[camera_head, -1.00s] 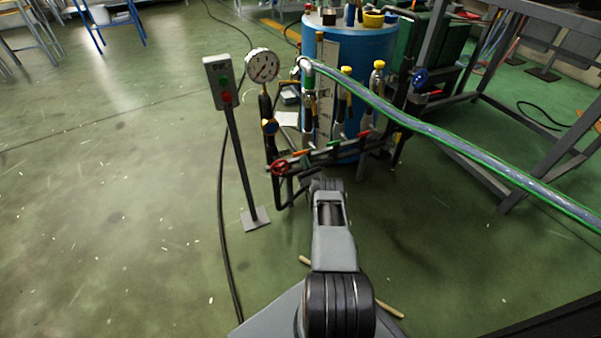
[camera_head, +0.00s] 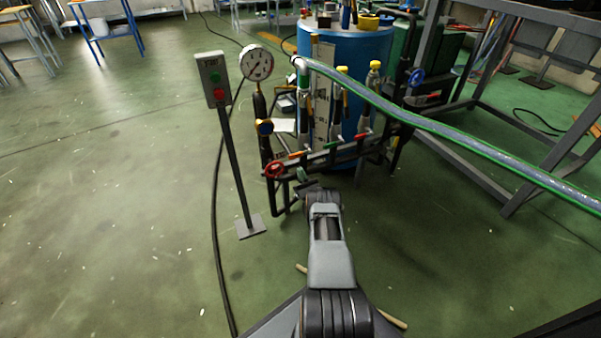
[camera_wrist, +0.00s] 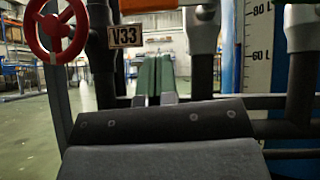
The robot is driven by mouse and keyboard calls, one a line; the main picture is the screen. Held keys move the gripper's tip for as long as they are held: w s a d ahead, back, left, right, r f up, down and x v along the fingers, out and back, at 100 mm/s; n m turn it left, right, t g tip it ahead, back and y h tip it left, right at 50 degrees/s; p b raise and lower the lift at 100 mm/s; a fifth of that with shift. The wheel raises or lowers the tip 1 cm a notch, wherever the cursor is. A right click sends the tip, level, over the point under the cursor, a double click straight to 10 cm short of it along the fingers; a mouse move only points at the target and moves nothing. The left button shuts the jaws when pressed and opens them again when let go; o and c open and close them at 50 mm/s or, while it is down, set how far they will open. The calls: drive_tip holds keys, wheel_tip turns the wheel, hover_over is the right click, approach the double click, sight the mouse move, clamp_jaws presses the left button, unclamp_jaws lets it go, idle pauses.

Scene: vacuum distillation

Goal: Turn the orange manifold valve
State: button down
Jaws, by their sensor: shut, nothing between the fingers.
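The orange manifold valve handle (camera_head: 297,154) sits near the left end of the dark manifold pipe (camera_head: 335,155) in the head view. A green handle (camera_head: 331,145) and a red handle (camera_head: 363,135) follow to its right. My gripper (camera_head: 302,175) is just below and in front of the orange handle, apart from it as far as I can tell. In the wrist view my gripper's green fingertips (camera_wrist: 155,76) are together and empty.
A red handwheel (camera_head: 275,170) is close left of my gripper; it also shows in the wrist view (camera_wrist: 62,30) beside a V33 tag (camera_wrist: 124,36). A gauge (camera_head: 256,62), button post (camera_head: 231,150), blue drum (camera_head: 355,60) and hose (camera_head: 450,133) surround the manifold.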

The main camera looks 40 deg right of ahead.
drive_tip(key=p+v, duration=0.3)
drive_tip(key=v, duration=0.6)
drive_tip(key=shift+a, duration=0.3)
